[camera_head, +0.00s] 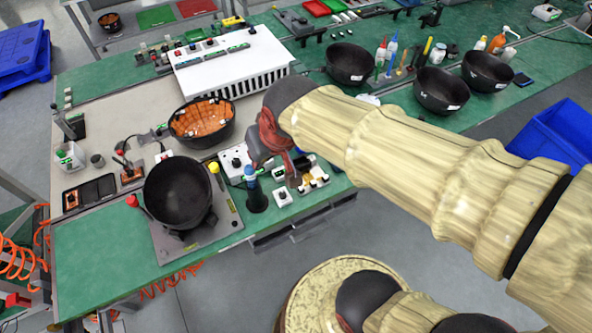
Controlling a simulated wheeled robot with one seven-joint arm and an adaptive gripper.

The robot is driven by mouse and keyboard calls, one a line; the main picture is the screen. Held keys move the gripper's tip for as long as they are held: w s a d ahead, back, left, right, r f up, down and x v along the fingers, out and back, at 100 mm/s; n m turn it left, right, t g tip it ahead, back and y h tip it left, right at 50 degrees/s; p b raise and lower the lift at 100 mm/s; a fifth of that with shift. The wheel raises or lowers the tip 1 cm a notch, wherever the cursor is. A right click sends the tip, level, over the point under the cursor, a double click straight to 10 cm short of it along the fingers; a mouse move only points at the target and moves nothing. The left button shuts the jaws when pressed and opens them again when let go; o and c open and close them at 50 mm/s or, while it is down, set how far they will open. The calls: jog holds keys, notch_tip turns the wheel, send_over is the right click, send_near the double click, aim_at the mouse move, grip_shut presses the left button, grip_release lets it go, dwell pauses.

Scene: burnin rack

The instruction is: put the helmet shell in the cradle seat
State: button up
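A black bowl-like helmet shell (178,190) sits hollow side up over a grey plate fixture (222,222) at the front left of the bench. The fixture looks like the cradle, but the shell hides its seat, and I cannot tell how fully the shell rests in it. Behind it is another dark shell (203,140) with orange padding inside. Three empty black shells stand at the back right: one left (350,65), one middle (441,92), one right (487,74). My gripper (268,158) hangs over the bench right of the fixture, apart from the shells. Its fingers are too unclear to read.
A white box (232,65) stands behind the padded shell. A dark bottle with a blue top (254,190), a white socket box (236,162) and small parts crowd the area below my gripper. The green bench front left (95,255) is clear. A blue bin (555,135) is at right.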

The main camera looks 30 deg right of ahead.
jog(key=s+d+r, duration=0.2)
jog(key=s+d, duration=0.1)
jog(key=s, duration=0.6)
jog(key=shift+d+r+n+h, duration=0.25)
jog(key=shift+r+n+h, duration=0.05)
dwell(1.6)
